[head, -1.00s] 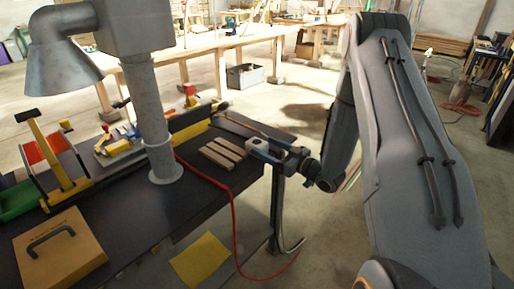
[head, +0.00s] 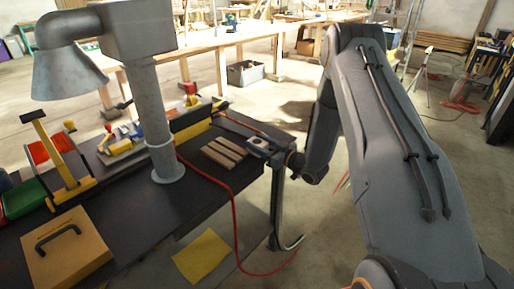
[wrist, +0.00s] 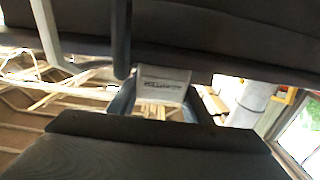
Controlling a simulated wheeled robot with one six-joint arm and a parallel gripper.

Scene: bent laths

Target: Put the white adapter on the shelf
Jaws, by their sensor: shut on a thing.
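My gripper (head: 257,143) is at the right end of the dark workbench, just right of several wooden laths. In the wrist view a white block with dark print, which looks like the white adapter (wrist: 162,82), sits between the fingers of my gripper (wrist: 158,98), which is shut on it. I cannot pick out a shelf with certainty in either view.
The wooden laths (head: 224,152) lie on the dark workbench (head: 140,222). A grey duct pipe (head: 155,110) stands on it. A cardboard box with a handle (head: 64,252) is at the front left. A red cable (head: 235,225) hangs off the bench. Open floor lies beyond.

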